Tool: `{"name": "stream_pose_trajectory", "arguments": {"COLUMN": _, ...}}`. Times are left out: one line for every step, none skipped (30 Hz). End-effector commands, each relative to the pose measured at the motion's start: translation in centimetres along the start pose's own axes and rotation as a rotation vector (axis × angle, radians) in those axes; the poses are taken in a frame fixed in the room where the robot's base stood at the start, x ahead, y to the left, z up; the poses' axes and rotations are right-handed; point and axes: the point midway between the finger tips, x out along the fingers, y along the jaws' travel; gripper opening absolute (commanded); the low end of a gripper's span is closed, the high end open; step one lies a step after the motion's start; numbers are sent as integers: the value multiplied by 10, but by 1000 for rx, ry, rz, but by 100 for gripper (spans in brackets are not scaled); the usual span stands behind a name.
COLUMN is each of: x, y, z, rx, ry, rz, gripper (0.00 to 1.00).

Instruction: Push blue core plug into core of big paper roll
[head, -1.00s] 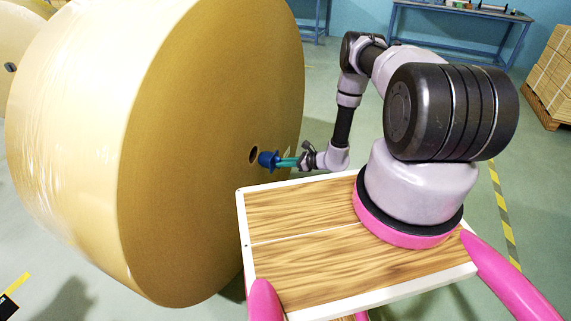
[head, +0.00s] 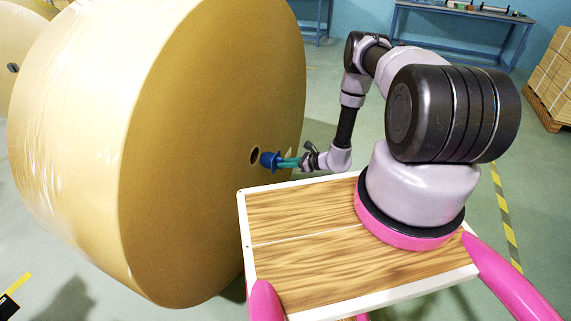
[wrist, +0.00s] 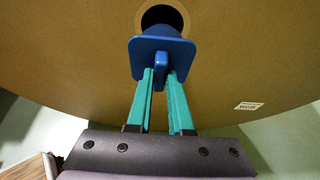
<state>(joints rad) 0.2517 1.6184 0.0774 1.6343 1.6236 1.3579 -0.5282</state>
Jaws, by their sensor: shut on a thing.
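The big paper roll (head: 205,150) stands on its rim at the left of the head view, its flat brown face turned to my arm. Its core (head: 255,155) is a dark round hole in that face. In the wrist view the core (wrist: 163,16) shows just beyond the plug. My gripper (head: 281,162) has teal fingers shut on the grip tab of the blue core plug (head: 267,160). In the wrist view the plug's square flange (wrist: 145,50) faces me, its nose toward the core and overlapping the hole's lower edge. The plug looks just outside the hole; the exact gap cannot be told.
A white label (wrist: 249,106) is on the roll's face. My wooden-topped base is at the roll's right. A blue workbench (head: 455,30) stands at the back, and a pallet of stacked boxes (head: 552,75) at the far right. Floor between them is open.

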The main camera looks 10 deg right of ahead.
Motion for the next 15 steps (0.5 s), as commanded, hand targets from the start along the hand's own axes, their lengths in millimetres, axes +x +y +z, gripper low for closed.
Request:
{"name": "stream_pose_trajectory", "arguments": {"x": 0, "y": 0, "z": 0, "rx": 0, "ry": 0, "rz": 0, "gripper": 0}}
{"name": "stream_pose_trajectory", "arguments": {"x": 0, "y": 0, "z": 0, "rx": 0, "ry": 0, "rz": 0, "gripper": 0}}
{"name": "stream_pose_trajectory", "arguments": {"x": 0, "y": 0, "z": 0, "rx": 0, "ry": 0, "rz": 0, "gripper": 0}}
{"name": "stream_pose_trajectory", "arguments": {"x": 1, "y": 0, "z": 0, "rx": 0, "ry": 0, "rz": 0, "gripper": 0}}
{"name": "stream_pose_trajectory", "arguments": {"x": 1, "y": 0, "z": 1, "rx": 0, "ry": 0, "rz": 1, "gripper": 0}}
{"name": "stream_pose_trajectory", "arguments": {"x": 2, "y": 0, "z": 1, "rx": -1, "ry": -1, "rz": 1, "gripper": 0}}
{"name": "stream_pose_trajectory", "arguments": {"x": 2, "y": 0, "z": 1, "rx": -1, "ry": -1, "rz": 1, "gripper": 0}}
{"name": "stream_pose_trajectory", "arguments": {"x": 3, "y": 0, "z": 1, "rx": -1, "ry": -1, "rz": 1, "gripper": 0}}
{"name": "stream_pose_trajectory", "arguments": {"x": 4, "y": 0, "z": 2, "rx": -1, "ry": 0, "rz": 1, "gripper": 0}}
{"name": "stream_pose_trajectory", "arguments": {"x": 5, "y": 0, "z": 2, "rx": -1, "ry": 0, "rz": 2, "gripper": 0}}
{"name": "stream_pose_trajectory", "arguments": {"x": 6, "y": 1, "z": 3, "rx": -1, "ry": 0, "rz": 2, "gripper": 0}}
{"name": "stream_pose_trajectory", "arguments": {"x": 7, "y": 1, "z": 3, "rx": -1, "ry": 0, "rz": 2, "gripper": 0}}
{"name": "stream_pose_trajectory", "arguments": {"x": 8, "y": 1, "z": 3, "rx": -1, "ry": 0, "rz": 2, "gripper": 0}}
{"name": "stream_pose_trajectory", "arguments": {"x": 8, "y": 1, "z": 4, "rx": -1, "ry": 0, "rz": 2, "gripper": 0}}
{"name": "stream_pose_trajectory", "arguments": {"x": 10, "y": 1, "z": 4, "rx": -1, "ry": 0, "rz": 2, "gripper": 0}}
